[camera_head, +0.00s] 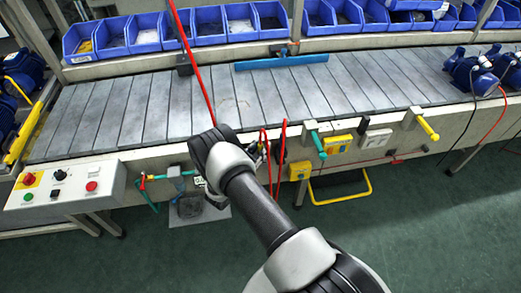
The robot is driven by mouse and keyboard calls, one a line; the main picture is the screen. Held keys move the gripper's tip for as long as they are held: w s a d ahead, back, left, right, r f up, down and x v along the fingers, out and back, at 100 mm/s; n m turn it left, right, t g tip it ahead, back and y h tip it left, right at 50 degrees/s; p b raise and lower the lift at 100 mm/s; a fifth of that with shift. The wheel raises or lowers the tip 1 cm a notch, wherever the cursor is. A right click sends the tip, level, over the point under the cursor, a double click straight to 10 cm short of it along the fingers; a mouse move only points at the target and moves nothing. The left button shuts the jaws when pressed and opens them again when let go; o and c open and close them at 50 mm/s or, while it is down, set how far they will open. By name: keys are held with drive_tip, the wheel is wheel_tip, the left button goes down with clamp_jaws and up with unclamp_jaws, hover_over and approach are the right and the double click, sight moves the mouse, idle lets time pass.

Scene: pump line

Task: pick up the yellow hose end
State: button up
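A yellow hose end (428,128) shows on the front edge of the bench at the right, tilted down to the right. A similar teal piece (318,145) sits on the same edge nearer the middle. My arm reaches from the bottom right up to the front edge of the bench, left of both pieces. My gripper (256,151) is mostly hidden at my wrist, with only small dark parts showing beside a red hose. It is well left of the yellow hose end and apart from it. Its fingers cannot be made out.
Blue bins (115,36) line the shelf behind the slatted conveyor (140,105). A control box (62,187) stands at the left front. A yellow loop (341,188) hangs below the bench. Blue pumps (470,70) sit at the far right. The green floor (440,220) at right is clear.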

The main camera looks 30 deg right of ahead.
clamp_jaws()
